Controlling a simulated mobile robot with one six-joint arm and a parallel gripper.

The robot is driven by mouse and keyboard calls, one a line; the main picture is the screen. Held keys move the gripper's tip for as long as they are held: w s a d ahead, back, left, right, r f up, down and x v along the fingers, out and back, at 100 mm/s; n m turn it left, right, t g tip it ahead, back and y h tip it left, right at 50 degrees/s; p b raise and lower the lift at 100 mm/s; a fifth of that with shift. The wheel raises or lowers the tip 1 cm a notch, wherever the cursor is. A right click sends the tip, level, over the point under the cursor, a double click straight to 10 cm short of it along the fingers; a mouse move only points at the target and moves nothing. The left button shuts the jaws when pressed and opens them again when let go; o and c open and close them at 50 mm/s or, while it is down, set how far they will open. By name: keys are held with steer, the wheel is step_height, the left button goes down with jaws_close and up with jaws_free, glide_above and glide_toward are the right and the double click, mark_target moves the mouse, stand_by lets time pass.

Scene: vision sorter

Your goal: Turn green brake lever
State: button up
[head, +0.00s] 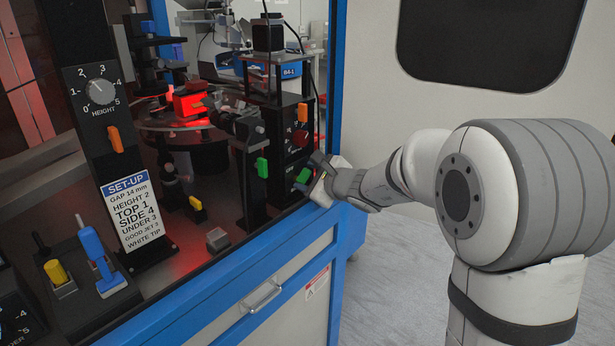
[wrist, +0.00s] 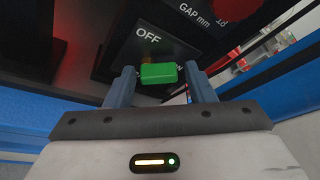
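A green lever handle (head: 304,175) is on the front of the dark machine panel, right beside my gripper in the head view. In the wrist view the green handle (wrist: 158,73) lies between my two fingers, near their tips. My gripper (head: 315,175) is open, and a gap shows on both sides of the handle in the wrist view (wrist: 161,84). The word OFF is printed on the dark plate above the handle. The lever's pivot is hidden. A second green handle (head: 262,168) sits to the left on a black post.
A red knob (head: 300,138) and an orange handle (head: 302,112) are above the green handle. The blue cabinet frame (head: 338,95) stands close to my wrist. A grey block (head: 217,239), a blue lever (head: 92,244) and a set-up sign (head: 131,212) are to the left.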

steer(key=shift+o, duration=0.9)
steer(key=v, duration=0.8)
steer(key=shift+a, duration=0.1)
